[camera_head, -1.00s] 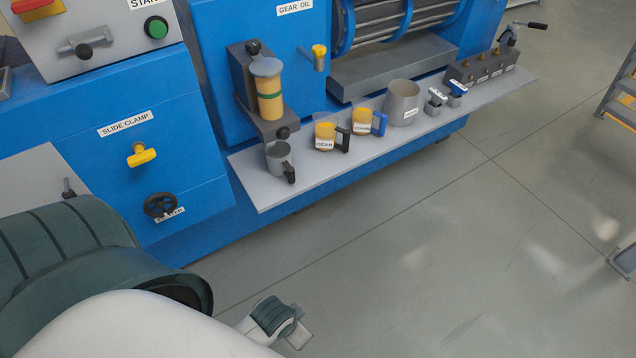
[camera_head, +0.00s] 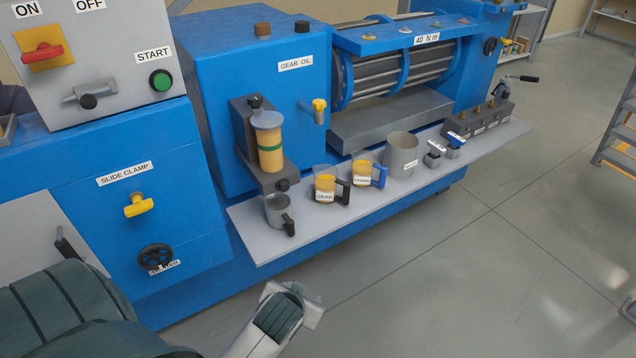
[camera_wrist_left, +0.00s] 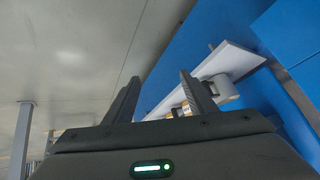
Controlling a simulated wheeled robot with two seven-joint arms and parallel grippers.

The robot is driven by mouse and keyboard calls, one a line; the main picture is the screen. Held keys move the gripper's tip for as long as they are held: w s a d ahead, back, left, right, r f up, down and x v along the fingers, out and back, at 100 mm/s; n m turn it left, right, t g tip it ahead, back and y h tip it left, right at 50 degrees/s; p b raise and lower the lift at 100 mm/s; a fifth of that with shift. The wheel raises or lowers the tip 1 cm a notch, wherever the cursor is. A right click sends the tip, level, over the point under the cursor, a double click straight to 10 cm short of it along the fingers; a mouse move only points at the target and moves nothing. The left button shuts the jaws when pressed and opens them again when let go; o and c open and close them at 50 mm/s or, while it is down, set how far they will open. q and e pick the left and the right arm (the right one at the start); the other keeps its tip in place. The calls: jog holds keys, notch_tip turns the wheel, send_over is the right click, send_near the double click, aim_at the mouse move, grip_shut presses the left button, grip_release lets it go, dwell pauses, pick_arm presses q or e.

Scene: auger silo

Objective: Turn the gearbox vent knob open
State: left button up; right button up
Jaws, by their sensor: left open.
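The blue gearbox (camera_head: 235,95) stands in the middle of the head view, with a GEAR OIL label on its front. On its top are a brown knob (camera_head: 262,30) and a dark knob (camera_head: 302,27); neither has a readable label, so I cannot tell which is the vent knob. A yellow-handled tap (camera_head: 319,110) sticks out of the front. My left gripper (camera_wrist_left: 160,77) is open and empty in the left wrist view, with the shelf beyond its fingers. An arm part of mine shows low in the head view, well below the gearbox. My right gripper is not in view.
A grey shelf (camera_head: 262,240) along the machine carries a metal mug (camera_head: 277,210), two yellow-filled jugs (camera_head: 325,184) and a grey pot (camera_head: 401,155). An oil cup (camera_head: 269,145) stands upright before the gearbox. The floor at right is mostly clear.

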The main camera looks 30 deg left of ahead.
pick_arm(q)
jog(key=w+a+r+n+t+y, duration=0.2)
jog(key=w+a+r, duration=0.3)
jog(key=w+r, duration=0.3)
jog(key=w+a+r+n+t+y, duration=0.2)
jog(key=w+a+r, duration=0.3)
jog(key=w+r, duration=0.4)
jog(key=w+a+r+n+t+y, duration=0.2)
jog(key=w+a+r+y, duration=0.2)
jog(key=w+r, duration=0.5)
jog(key=w, duration=0.5)
jog(key=shift+w+a+r+t, duration=0.15)
jog(key=shift+a+t, duration=0.25)
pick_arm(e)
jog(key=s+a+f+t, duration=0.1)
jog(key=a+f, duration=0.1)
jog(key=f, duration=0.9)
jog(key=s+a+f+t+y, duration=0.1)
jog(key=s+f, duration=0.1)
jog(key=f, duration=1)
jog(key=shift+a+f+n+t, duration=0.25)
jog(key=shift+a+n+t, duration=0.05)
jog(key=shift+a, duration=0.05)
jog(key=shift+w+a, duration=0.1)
